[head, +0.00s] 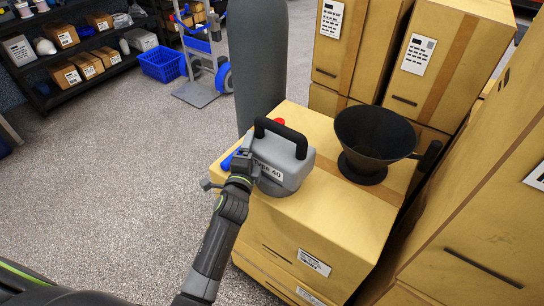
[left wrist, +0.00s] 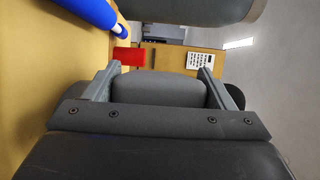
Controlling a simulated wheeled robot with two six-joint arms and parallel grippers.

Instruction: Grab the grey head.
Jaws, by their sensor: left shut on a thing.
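The grey head (head: 283,168) is a boxy grey unit with a black arched handle on top and a "type 40" label on its front. It sits on top of a cardboard box near its left edge. My left gripper (head: 246,163) reaches in from the front left and is shut on the left side of the grey head. In the left wrist view my left gripper (left wrist: 158,85) has its two fingers on either side of a dark grey rounded part (left wrist: 160,90). Which part of the head this is, I cannot tell. My right gripper is not in view.
A black funnel-shaped cup (head: 372,140) stands right of the head on the cardboard box (head: 310,225). A red thing (head: 280,121) and a blue thing (head: 228,160) are close to the head. A grey pillar (head: 258,60) rises behind. Tall cartons (head: 440,60) crowd the right. Open floor lies left.

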